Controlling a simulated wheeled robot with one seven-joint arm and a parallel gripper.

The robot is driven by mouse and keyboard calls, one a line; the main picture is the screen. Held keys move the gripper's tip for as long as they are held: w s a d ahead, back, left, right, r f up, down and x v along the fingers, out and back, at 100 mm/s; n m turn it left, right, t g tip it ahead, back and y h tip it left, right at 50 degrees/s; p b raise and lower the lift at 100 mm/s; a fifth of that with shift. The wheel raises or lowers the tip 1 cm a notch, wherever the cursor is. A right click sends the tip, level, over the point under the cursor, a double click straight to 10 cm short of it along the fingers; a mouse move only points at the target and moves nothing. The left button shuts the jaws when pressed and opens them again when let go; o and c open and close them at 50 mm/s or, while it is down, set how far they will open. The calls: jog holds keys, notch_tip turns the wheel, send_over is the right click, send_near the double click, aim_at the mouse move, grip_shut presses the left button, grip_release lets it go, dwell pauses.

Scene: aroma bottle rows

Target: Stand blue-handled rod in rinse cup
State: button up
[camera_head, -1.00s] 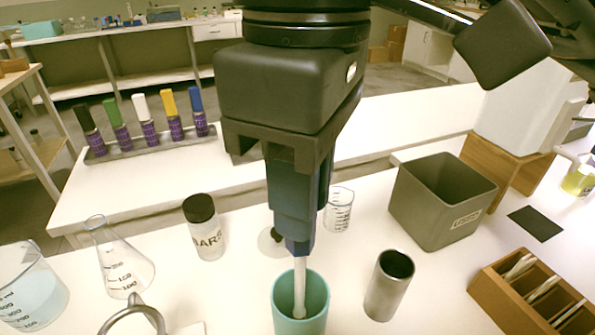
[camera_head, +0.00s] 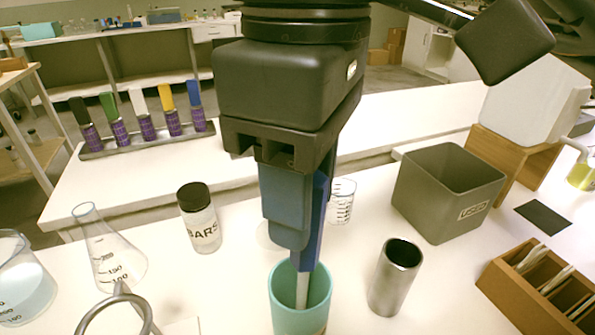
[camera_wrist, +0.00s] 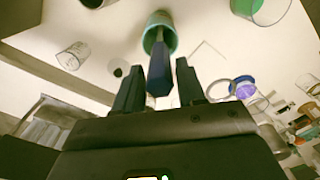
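The teal cup (camera_head: 284,312) stands upright on the white bench at the bottom middle; it also shows in the wrist view (camera_wrist: 172,45). The blue-handled rod (camera_head: 316,225) has its pale shaft (camera_head: 302,290) inside the cup and its blue handle above the rim, tilted a little. In the wrist view its handle (camera_wrist: 157,75) lies between the two fingers, with a gap on each side. My gripper (camera_head: 292,245) is above the cup, around the handle, and its fingers (camera_wrist: 160,92) are spread. The rod's lower end is hidden inside the cup.
A steel cylinder (camera_head: 394,280) stands just right of the cup. A labelled bottle (camera_head: 199,220), flask (camera_head: 108,255) and metal ring (camera_head: 118,305) are at left. A grey bin (camera_head: 440,205) and wooden rack (camera_head: 520,285) are at right. A small beaker (camera_head: 341,203) stands behind my gripper.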

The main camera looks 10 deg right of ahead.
jog(key=shift+o, duration=1.1)
notch_tip(320, 180, up, 8)
jog(key=shift+f+p, duration=0.1)
jog(key=shift+p, duration=0.2)
